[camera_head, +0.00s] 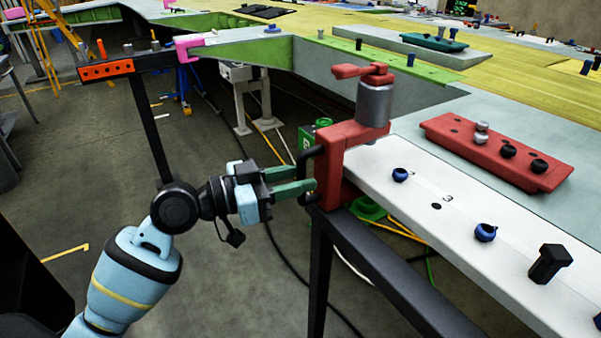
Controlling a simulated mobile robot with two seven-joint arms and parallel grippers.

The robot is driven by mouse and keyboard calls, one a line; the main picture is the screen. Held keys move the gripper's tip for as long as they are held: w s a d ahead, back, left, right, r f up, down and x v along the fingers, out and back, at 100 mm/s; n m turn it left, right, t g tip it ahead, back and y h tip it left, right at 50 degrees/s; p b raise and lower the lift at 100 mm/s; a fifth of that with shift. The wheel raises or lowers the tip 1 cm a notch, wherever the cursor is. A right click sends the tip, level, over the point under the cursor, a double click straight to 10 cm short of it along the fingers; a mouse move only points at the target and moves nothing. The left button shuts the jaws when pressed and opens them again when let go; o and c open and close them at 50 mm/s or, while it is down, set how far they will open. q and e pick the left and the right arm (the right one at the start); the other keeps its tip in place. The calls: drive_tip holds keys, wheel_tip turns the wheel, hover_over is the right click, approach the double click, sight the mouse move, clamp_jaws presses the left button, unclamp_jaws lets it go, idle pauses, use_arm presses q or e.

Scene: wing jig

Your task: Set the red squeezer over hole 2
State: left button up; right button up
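The red squeezer (338,160) is a red C-shaped frame with a grey cylinder and a red lever on top. It stands upright at the left end of the white strip (470,215), its upper arm over the strip's edge. I cannot tell whether it rests on the strip. My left gripper (305,180) has its green fingers on both sides of the squeezer's black handle (303,162) and looks shut on it. A dark hole (436,206) beside the mark "3" shows on the strip. Hole 2 cannot be made out and may be hidden by the squeezer. My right gripper is not in view.
Blue knobs (485,232) and a black clamp-like block (549,263) stand on the strip. A red tray (505,160) with several small round parts lies behind it. A dark rail (400,290) runs below the strip's front edge. Open floor lies to the left.

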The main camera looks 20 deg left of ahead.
use_arm(q)
drive_tip(key=shift+w+d, duration=0.4)
drive_tip(key=shift+d, duration=0.1)
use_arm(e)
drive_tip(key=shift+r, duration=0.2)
use_arm(q)
clamp_jaws()
